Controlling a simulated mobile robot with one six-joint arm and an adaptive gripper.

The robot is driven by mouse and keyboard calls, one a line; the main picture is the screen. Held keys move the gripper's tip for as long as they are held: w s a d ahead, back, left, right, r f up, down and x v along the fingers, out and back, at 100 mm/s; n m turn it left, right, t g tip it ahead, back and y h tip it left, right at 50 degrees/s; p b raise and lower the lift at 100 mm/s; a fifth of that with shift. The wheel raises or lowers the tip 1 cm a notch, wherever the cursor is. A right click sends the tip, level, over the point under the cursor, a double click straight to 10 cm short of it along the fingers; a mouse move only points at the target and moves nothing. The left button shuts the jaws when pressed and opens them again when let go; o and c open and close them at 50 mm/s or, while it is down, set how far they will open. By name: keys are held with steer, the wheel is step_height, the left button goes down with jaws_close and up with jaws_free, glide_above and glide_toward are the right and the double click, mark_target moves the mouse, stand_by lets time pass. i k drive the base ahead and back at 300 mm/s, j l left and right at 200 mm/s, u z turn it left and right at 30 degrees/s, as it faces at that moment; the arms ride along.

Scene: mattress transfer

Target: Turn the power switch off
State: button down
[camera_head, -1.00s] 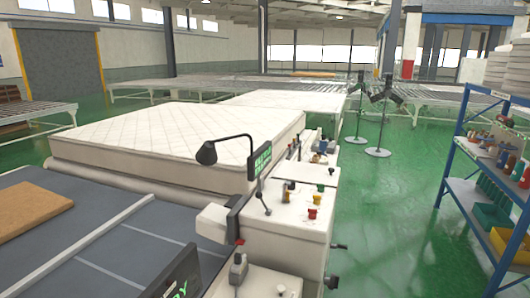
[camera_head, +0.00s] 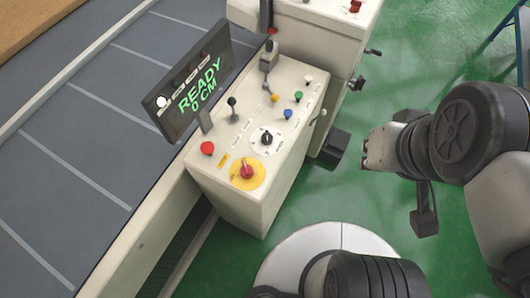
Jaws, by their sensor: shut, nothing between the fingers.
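The control console (camera_head: 222,178) stands in the middle of the head view with its top panel facing up. A red rotary switch (camera_head: 247,171) sits on a round yellow plate near the front edge. A black rotary knob (camera_head: 266,138) sits on a white dial just behind it. I cannot read which of the two is labelled as power. The display (camera_head: 195,82) reads "READY 0 CM" in green. My gripper (camera_head: 370,148) is at the right, beyond the console's right side and apart from the controls. It looks shut and empty, seen partly against my arm.
A red button (camera_head: 207,148), a black lever (camera_head: 232,103) and small coloured buttons (camera_head: 288,114) crowd the panel. A second console (camera_head: 320,28) stands behind. A grey conveyor bed (camera_head: 90,130) runs along the left. Green floor (camera_head: 385,205) is open to the right.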

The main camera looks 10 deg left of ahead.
mark_target(246, 171)
steer(key=k+j+u, duration=0.1)
steer(key=u, duration=0.3)
steer(key=j+u, duration=0.3)
steer(key=u, duration=0.15)
steer(key=k, duration=0.05)
